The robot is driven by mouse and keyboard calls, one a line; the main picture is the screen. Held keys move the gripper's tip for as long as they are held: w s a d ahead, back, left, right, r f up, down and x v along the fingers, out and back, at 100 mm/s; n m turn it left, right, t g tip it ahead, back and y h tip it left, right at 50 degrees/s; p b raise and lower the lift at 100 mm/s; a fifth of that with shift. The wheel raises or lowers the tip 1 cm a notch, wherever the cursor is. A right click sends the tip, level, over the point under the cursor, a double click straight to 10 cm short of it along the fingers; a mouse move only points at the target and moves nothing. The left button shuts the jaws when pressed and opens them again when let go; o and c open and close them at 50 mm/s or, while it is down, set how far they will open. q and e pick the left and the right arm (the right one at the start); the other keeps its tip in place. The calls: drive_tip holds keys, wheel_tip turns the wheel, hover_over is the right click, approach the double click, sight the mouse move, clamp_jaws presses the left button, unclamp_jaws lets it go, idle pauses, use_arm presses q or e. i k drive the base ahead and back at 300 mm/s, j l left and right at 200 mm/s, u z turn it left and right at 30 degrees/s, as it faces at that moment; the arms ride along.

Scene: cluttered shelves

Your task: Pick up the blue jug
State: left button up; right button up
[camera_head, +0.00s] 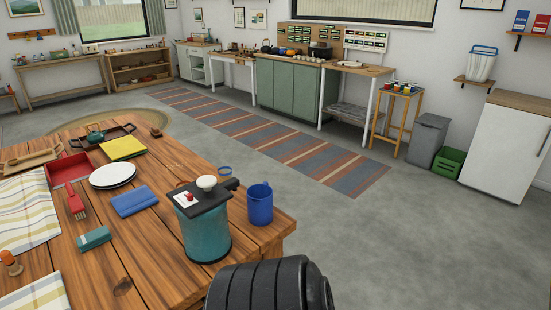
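The blue jug (260,205) stands upright near the right edge of the wooden table (160,250). Its handle shows at its upper right. It stands just right of a teal cylindrical container (203,232) with a dark flat top. A dark ribbed part at the bottom edge looks like part of my own arm. No gripper fingers show, so I see neither gripper near the jug.
A blue cloth (134,201), white plates (112,175), a red tray (68,170) and a yellow item (122,148) lie farther left. The floor right of the table is clear.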

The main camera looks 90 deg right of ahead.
sight(259, 196)
drive_tip(key=z, duration=2.05)
